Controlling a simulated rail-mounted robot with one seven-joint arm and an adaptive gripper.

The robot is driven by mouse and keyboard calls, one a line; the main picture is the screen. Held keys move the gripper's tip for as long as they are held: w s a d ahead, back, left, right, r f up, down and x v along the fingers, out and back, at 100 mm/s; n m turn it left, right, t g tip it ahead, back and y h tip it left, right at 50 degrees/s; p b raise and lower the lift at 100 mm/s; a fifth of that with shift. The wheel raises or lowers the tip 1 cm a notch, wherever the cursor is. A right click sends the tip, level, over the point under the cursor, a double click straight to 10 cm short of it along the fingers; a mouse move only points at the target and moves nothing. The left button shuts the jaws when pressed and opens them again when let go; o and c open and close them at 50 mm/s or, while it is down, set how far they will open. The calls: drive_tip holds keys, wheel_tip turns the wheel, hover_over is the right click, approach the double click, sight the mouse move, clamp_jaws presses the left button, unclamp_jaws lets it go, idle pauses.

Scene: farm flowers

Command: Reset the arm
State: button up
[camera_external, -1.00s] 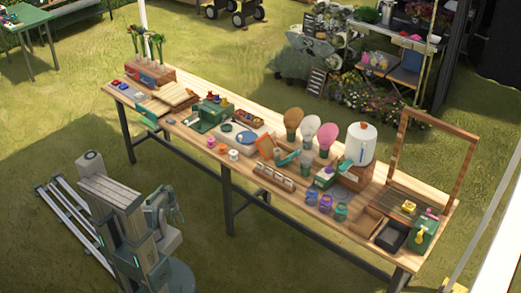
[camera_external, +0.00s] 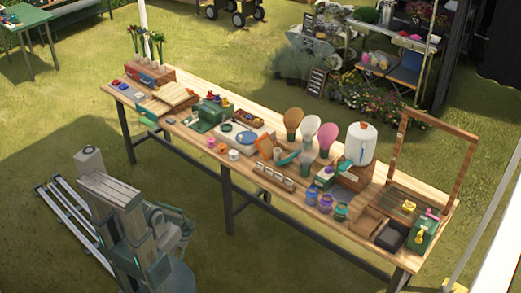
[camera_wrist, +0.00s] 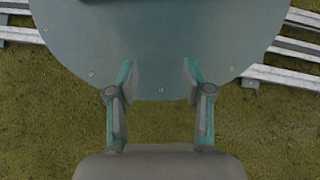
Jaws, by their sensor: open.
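My gripper (camera_wrist: 160,78) is open and empty in the wrist view, its two teal-edged fingers apart. It points down over my own round base plate, with grass below. In the external view my arm is folded close to its column at the lower left, and the gripper itself is hard to make out there. It is well clear of the long wooden table (camera_external: 190,85).
The table holds a flower crate (camera_external: 150,73), a green box (camera_external: 211,116), several brush-like heads, a white dispenser (camera_external: 360,143), small coloured jars (camera_external: 326,203) and a wooden frame (camera_external: 394,150). Open grass (camera_external: 75,140) lies between my arm and the table.

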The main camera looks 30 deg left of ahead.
wheel_tip(320, 180, up, 13)
drive_tip(key=w+t+p, duration=0.1)
drive_tip(key=w+p, duration=0.1)
drive_tip(key=p, duration=1.1)
drive_tip(key=shift+w+f, duration=0.15)
drive_tip(key=shift+w, duration=0.05)
